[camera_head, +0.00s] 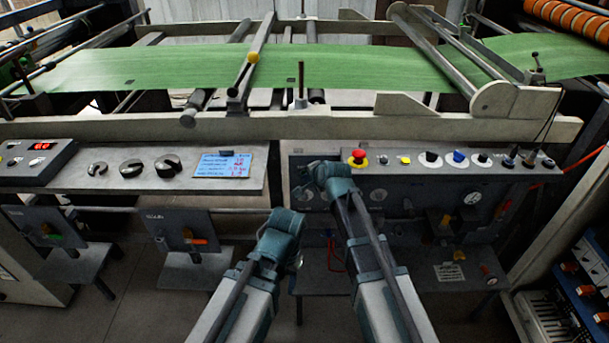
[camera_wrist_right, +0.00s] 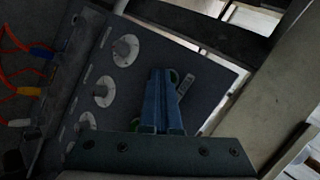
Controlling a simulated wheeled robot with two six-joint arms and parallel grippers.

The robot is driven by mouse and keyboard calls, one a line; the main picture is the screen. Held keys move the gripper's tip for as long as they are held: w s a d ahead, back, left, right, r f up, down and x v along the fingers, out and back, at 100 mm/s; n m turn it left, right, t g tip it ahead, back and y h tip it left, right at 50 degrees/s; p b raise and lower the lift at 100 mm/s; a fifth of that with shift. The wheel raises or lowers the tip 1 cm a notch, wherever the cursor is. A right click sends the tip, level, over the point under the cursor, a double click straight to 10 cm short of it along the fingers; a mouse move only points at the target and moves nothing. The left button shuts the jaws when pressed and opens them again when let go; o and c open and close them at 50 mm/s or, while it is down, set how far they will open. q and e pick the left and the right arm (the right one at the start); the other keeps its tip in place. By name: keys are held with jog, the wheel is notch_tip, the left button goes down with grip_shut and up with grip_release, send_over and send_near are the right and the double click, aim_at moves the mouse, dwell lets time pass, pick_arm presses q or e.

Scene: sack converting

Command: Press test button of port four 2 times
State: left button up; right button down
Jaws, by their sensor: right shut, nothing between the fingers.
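The dark control panel (camera_head: 430,190) stands at the right of the head view, with a red mushroom button (camera_head: 358,156) and a row of knobs. My right gripper (camera_head: 303,190) is at the panel's left end, pointing towards it. In the right wrist view its blue fingers (camera_wrist_right: 160,82) are shut with nothing between them. No button marked as port four's test button can be read. My left gripper (camera_head: 296,262) is lower, in front of the panel; its fingers are unclear.
In the right wrist view, several round white-plated knobs (camera_wrist_right: 125,50) line the panel, with red cables (camera_wrist_right: 15,50) beyond. A blue-white label card (camera_head: 222,164) lies on the left grey shelf. The metal rail (camera_head: 150,128) and green web (camera_head: 180,65) are behind the panel.

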jog(key=shift+s, duration=0.85)
jog(key=s, duration=0.5)
dwell(0.4)
dwell(0.4)
pick_arm(q)
grip_shut()
dwell(1.6)
